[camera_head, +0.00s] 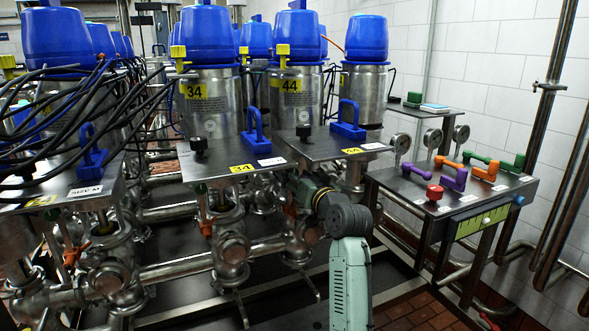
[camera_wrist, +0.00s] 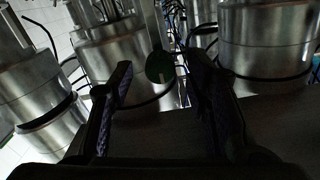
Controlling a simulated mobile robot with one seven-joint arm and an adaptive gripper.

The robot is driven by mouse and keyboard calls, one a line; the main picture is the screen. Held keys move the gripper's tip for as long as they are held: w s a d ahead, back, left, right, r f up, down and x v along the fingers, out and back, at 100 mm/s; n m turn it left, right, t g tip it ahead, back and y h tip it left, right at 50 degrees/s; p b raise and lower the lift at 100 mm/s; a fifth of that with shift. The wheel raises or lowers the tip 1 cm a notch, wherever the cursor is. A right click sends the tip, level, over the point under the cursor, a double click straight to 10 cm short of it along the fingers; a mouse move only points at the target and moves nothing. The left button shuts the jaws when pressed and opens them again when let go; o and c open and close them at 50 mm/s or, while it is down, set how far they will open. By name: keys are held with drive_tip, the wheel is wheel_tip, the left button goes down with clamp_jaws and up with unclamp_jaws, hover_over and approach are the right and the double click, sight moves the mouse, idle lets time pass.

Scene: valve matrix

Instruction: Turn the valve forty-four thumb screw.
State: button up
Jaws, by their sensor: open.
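Valve forty-four is a steel cylinder with a blue cap and a yellow "44" label (camera_head: 290,86), in the middle of the head view. A steel plate (camera_head: 325,152) in front of it carries a small black knob (camera_head: 303,131) and a blue handle (camera_head: 347,120). My gripper (camera_wrist: 160,64) is open in the wrist view. A dark green round knob (camera_wrist: 160,68) shows between its fingertips, with no visible contact. I cannot tell whether this knob is the thumb screw.
Valve 34 (camera_head: 207,105) stands to the left, with black cables (camera_head: 60,90) further left. A side table (camera_head: 400,182) at right carries coloured handles. Pipes (camera_head: 180,268) run below the plates. Steel cylinders (camera_wrist: 120,70) fill the wrist view's background.

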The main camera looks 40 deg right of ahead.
drive_tip(key=shift+x, duration=0.8)
drive_tip(key=shift+c, duration=0.3)
clamp_jaws()
